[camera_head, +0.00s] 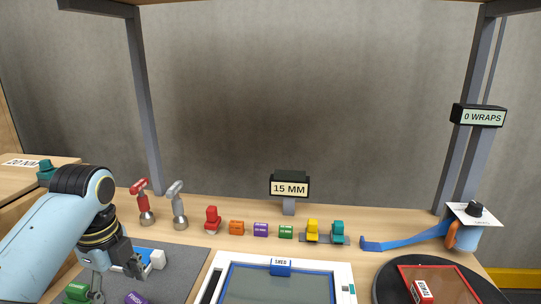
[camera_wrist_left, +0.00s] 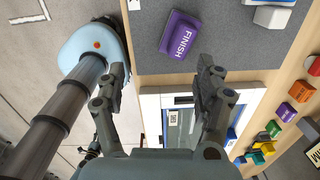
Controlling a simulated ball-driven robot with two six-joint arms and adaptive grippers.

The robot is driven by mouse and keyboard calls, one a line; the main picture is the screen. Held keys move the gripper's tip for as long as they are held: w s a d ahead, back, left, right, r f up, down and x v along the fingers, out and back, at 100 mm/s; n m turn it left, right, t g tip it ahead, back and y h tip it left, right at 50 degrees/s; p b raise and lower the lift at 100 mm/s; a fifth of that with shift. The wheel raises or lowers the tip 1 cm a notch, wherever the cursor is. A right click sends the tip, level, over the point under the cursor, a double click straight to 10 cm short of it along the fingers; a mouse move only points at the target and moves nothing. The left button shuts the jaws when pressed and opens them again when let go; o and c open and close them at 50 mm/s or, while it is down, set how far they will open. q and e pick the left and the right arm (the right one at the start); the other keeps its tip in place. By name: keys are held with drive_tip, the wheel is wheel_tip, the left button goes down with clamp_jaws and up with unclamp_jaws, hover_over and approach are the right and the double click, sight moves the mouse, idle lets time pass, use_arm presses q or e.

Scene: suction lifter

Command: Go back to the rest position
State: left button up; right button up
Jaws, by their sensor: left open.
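My left gripper (camera_head: 116,282) is at the lower left in the head view, low over the grey mat (camera_head: 185,272). In the left wrist view the left gripper (camera_wrist_left: 158,82) has its two fingers spread wide with nothing between them. A green block (camera_head: 76,292) sits beside the gripper. My right gripper does not show.
A white-framed panel (camera_head: 341,285) with a blue block (camera_head: 281,267) stands front centre. A row of small coloured items, including a red one (camera_head: 212,221), lines the back. Red (camera_head: 144,205) and grey (camera_head: 178,207) levers stand at left.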

use_arm(q)
drive_tip(key=s+d+r+n+t, duration=0.1)
drive_tip(key=s+r+n+t, duration=0.1)
drive_tip(key=s+n, duration=0.8)
drive_tip(key=s+d+r+n+t, duration=0.1)
drive_tip(key=s+d+r+n, duration=0.1)
drive_tip(key=s+n, duration=0.9)
drive_tip(key=s+a+f+m+g+b, duration=0.2)
drive_tip(key=f+b, duration=0.6)
drive_tip(key=f, duration=2.6)
drive_tip(key=s+a+f+b, duration=0.1)
drive_tip(key=s+f+b, duration=0.5)
drive_tip(key=s+f, duration=1.4)
wheel_tip(320, 180, down, 2)
drive_tip(key=shift+a+f, duration=0.25)
drive_tip(key=shift+a, duration=0.15)
drive_tip(key=shift+g, duration=0.3)
